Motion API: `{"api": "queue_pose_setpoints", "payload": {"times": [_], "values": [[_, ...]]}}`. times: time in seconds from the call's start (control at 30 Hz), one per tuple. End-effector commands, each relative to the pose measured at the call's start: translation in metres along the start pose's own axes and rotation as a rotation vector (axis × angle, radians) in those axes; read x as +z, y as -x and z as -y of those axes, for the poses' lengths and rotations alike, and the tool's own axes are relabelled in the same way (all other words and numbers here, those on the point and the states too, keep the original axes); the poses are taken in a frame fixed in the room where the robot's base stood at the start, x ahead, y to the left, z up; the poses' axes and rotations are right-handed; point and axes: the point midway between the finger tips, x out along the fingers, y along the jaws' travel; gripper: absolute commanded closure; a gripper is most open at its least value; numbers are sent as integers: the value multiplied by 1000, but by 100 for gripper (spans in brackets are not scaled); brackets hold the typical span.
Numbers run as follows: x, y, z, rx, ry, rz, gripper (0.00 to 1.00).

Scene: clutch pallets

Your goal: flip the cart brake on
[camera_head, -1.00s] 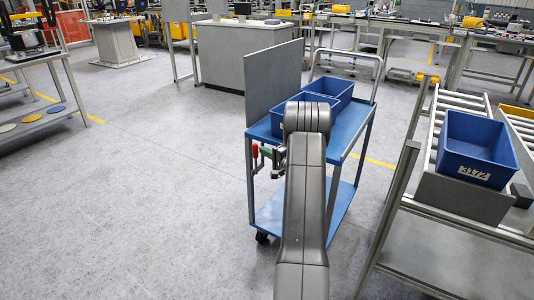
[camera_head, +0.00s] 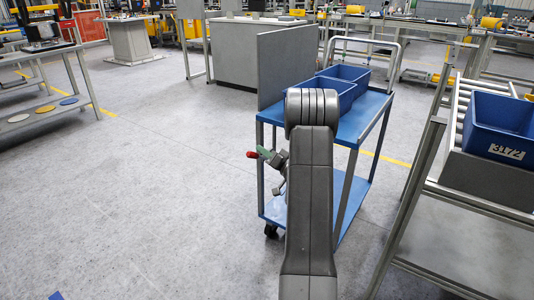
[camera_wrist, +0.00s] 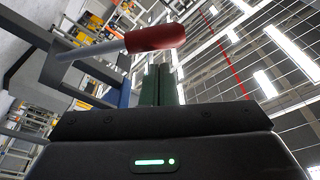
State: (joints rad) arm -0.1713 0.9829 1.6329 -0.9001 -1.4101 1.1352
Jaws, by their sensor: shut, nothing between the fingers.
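The cart (camera_head: 371,112) has blue shelves and grey posts and stands ahead, partly hidden behind my arm. Its brake lever, with a red grip (camera_head: 252,154), sticks out to the left of the cart's near left post. In the wrist view the red grip (camera_wrist: 155,37) is large and close, on a metal rod running left. My gripper (camera_wrist: 163,72) has green fingers, shut and empty, just beyond or beside the grip. In the head view its green fingertips (camera_head: 265,153) show next to the grip; whether they touch it I cannot tell.
Blue bins (camera_head: 345,74) sit on the cart's top shelf, beside an upright grey panel (camera_head: 286,65). A roller conveyor stand with a blue bin (camera_head: 500,125) is close at the right. The floor (camera_head: 150,200) to the left is clear.

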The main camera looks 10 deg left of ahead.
Motion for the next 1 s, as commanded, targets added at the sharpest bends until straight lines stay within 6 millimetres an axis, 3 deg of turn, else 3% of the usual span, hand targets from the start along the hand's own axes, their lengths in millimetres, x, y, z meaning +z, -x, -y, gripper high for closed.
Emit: {"api": "queue_pose_setpoints", "payload": {"times": [0.3,1.0], "values": [[13,3,1,1,-6,0,100],[16,3,1,2,-9,3,100]]}}
